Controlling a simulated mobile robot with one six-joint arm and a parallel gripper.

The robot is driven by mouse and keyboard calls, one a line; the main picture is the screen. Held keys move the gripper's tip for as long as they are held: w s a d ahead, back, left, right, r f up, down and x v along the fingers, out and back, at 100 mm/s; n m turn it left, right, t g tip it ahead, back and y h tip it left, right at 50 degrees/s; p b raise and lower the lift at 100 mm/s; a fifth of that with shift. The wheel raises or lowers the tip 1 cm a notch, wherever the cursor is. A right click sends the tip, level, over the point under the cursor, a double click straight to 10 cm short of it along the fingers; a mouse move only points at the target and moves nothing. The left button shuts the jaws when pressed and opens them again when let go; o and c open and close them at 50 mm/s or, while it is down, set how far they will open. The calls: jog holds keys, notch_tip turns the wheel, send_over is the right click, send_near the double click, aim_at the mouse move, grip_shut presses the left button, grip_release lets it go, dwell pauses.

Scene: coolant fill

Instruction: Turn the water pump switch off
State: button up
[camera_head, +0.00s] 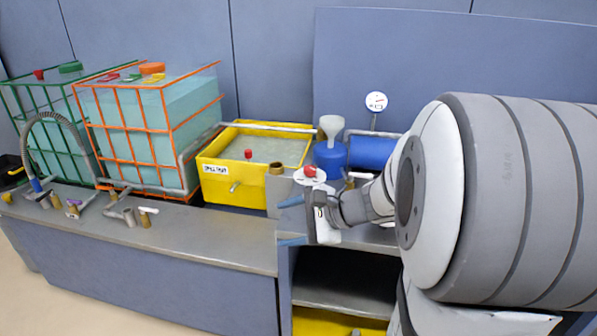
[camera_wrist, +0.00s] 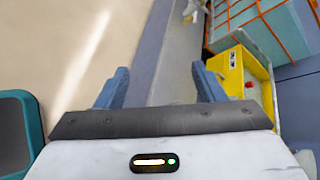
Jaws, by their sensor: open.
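A red knob (camera_head: 310,171) on a pale round plate stands beside the blue pump (camera_head: 372,152); it looks like the water pump switch, but I cannot read its position. My gripper (camera_head: 281,222) is just below and left of this knob in the head view, its two blue fingers spread apart with nothing between them. In the wrist view my gripper (camera_wrist: 160,84) is also open and empty, pointing along the counter edge. The knob does not show clearly in the wrist view.
A yellow tank (camera_head: 206,178) of liquid stands left of the pump. An orange-caged tank (camera_head: 139,130) and a green-caged tank (camera_head: 48,110) stand farther left. Pipes and valves line the grey counter (camera_head: 200,232), whose front strip is clear. A gauge (camera_head: 376,101) rises behind the pump.

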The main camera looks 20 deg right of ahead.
jog(key=w+d+f+m+t+h+b, duration=0.1)
jog(key=w+d+f+m+t+b, duration=0.45)
jog(key=d, duration=0.45)
jog(key=d+f+m+t+h+b, duration=0.1)
jog(key=d+f+m+h, duration=0.1)
jog(key=d+m, duration=0.3)
jog(key=d+f+m+t+h+b, duration=0.1)
jog(key=d+m+h, duration=0.4)
jog(key=d, duration=0.5)
jog(key=w+d+f+m+t+h+b, duration=0.1)
jog(key=d+f+m+h, duration=0.3)
jog(key=d, duration=0.4)
jog(key=shift+d+f+m+t+b, duration=0.2)
jog(key=shift+f+m+t+b, duration=0.3)
jog(key=shift+m+t, duration=0.3)
jog(key=w, duration=0.5)
jog(key=w+d, duration=0.1)
jog(key=w, duration=0.1)
jog(key=shift+w, duration=0.35)
